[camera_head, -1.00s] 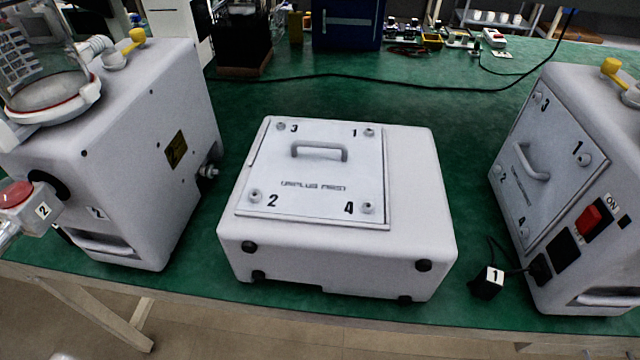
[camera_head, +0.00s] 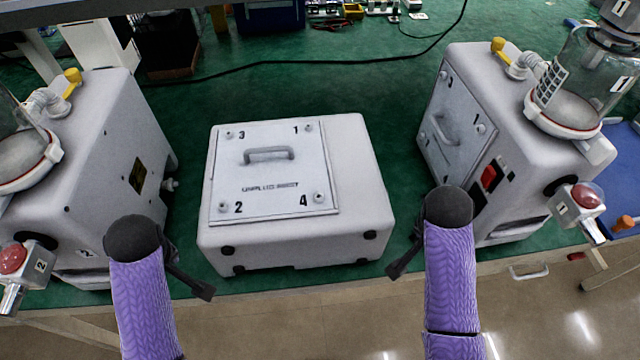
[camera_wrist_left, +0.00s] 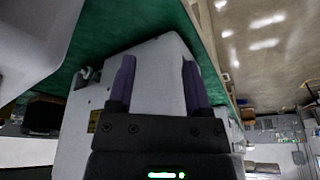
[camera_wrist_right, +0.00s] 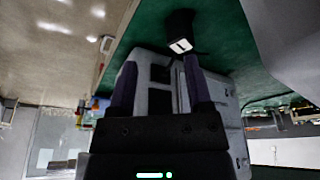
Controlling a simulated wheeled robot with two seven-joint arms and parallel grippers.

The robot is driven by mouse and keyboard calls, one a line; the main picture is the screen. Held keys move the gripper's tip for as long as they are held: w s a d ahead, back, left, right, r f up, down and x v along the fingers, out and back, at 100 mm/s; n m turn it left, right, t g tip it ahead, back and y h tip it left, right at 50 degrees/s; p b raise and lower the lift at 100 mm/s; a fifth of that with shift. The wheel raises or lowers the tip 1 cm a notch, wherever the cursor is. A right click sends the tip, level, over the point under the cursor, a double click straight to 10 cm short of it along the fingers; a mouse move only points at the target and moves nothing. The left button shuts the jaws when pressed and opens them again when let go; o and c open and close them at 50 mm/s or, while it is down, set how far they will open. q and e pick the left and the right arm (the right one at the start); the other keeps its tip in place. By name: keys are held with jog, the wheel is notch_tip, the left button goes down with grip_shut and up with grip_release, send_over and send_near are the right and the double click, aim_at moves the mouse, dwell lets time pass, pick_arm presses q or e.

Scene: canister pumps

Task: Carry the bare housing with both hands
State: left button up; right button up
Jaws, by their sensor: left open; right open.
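The bare housing (camera_head: 360,170) is a white box lying on the green table between two pumps. Its top carries a panel (camera_head: 230,188) with a handle and corners numbered 1 to 4. My left gripper (camera_head: 203,291) is open and empty, low in front of the housing's left front corner. My right gripper (camera_head: 393,270) is open and empty beside its right front corner. Neither touches it, as far as I can see. The open fingers also show in the left wrist view (camera_wrist_left: 155,85) and the right wrist view (camera_wrist_right: 160,85), with pumps beyond them.
The left pump (camera_head: 110,140) and right pump (camera_head: 500,100) stand close on either side, leaving narrow gaps. A black cable (camera_head: 330,64) crosses the table behind. The table's front edge is just before the housing.

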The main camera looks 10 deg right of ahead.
aim_at(200, 212)
pick_arm(q)
jog(key=w+d+r+n+h, duration=0.1)
jog(key=w+r+n, duration=0.1)
jog(key=w+n, duration=0.1)
jog(key=w+d+r+n+g+h, duration=0.1)
jog(key=w+d+r+n, duration=0.1)
jog(key=w+n, duration=0.1)
jog(key=w+d+r+n+g, duration=0.1)
jog(key=w+d+r+n, duration=0.1)
jog(key=w+n, duration=0.2)
jog(key=shift+w+r+h, duration=0.3)
jog(key=shift+w+h, duration=0.1)
jog(key=shift+w, duration=0.4)
pick_arm(e)
jog(key=w+a+r+m+y, duration=0.1)
jog(key=w+r+m, duration=0.1)
jog(key=w+m, duration=0.1)
jog(key=w+a+r+m+g+y, duration=0.1)
jog(key=w+a+m, duration=0.1)
jog(key=w+m, duration=0.1)
jog(key=w+a+r+m+g, duration=0.1)
jog(key=w+a+r+m, duration=0.1)
jog(key=w, duration=0.3)
jog(key=shift+w+a+r+m+y, duration=0.2)
jog(key=shift+w+r+m+y, duration=0.15)
jog(key=shift+m, duration=0.55)
pick_arm(q)
jog(key=shift+d+r, duration=0.25)
pick_arm(e)
jog(key=shift+a+r, duration=0.25)
